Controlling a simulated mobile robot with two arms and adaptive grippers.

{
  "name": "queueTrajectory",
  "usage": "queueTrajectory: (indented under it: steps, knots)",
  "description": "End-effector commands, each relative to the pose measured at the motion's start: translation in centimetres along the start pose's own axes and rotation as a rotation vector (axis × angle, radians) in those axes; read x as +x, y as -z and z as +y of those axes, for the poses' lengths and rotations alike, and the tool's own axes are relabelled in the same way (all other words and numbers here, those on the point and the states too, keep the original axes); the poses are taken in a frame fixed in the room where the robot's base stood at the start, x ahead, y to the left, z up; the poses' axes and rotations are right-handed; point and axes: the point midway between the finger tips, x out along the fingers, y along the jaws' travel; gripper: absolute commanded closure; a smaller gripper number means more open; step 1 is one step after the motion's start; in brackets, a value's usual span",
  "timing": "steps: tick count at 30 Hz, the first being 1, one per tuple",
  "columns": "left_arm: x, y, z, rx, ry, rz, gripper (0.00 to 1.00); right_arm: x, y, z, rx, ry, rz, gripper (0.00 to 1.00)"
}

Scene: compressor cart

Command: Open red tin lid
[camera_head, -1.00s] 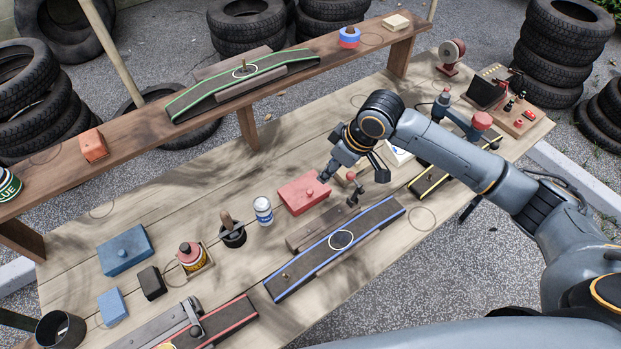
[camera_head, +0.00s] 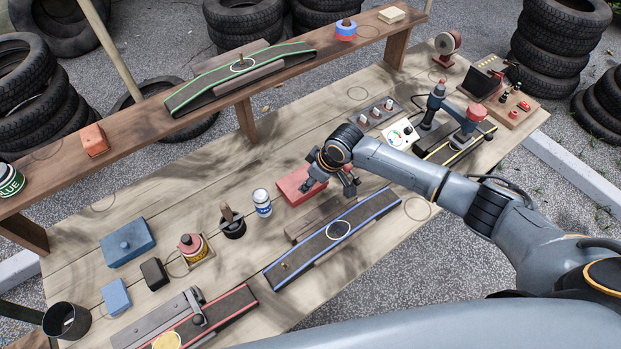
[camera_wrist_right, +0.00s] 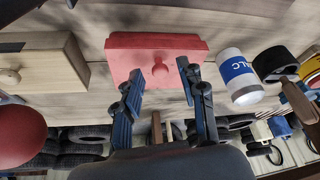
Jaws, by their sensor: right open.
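The red tin (camera_head: 290,188) lies on the workbench right of the white-and-blue can, partly hidden in the head view by my right gripper (camera_head: 322,182). In the wrist view the red tin (camera_wrist_right: 122,58) shows a flat lid with a small round red knob (camera_wrist_right: 160,74) on it. The lid looks seated on the tin. My right gripper (camera_wrist_right: 160,80) is open, with one finger on each side of the knob. No contact with the knob can be made out. My left gripper is in neither view.
A white-and-blue can (camera_wrist_right: 237,72) stands close beside the tin. A blue-edged ramp (camera_head: 335,240) lies in front of it. A blue tin (camera_head: 127,243) is farther left. A raised shelf (camera_head: 130,125) runs along the back. Some bare bench lies behind the red tin.

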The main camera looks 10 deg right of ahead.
Motion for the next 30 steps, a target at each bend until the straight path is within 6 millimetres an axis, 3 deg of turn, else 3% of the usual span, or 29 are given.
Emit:
queueTrajectory:
  steps: [2, 8, 9, 22, 30]
  knots:
    - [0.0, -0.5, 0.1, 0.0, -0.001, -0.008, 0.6, 0.0, 0.0, 0.0, 0.0, 0.0, 0.0, 0.59]
    - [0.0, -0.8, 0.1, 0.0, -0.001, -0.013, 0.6, 0.0, 0.0, 0.0, 0.0, 0.0, 0.0, 0.98]
    - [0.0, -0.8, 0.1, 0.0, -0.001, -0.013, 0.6, 0.0, 0.0, 0.0, 0.0, 0.0, 0.0, 1.0]
    - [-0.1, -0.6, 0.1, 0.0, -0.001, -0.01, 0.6, -0.2, 0.4, 0.0, 0.003, 0.011, -0.023, 1.0]
    - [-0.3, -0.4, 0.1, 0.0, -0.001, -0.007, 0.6, -0.9, 1.9, 0.4, 0.026, 0.061, -0.154, 1.0]
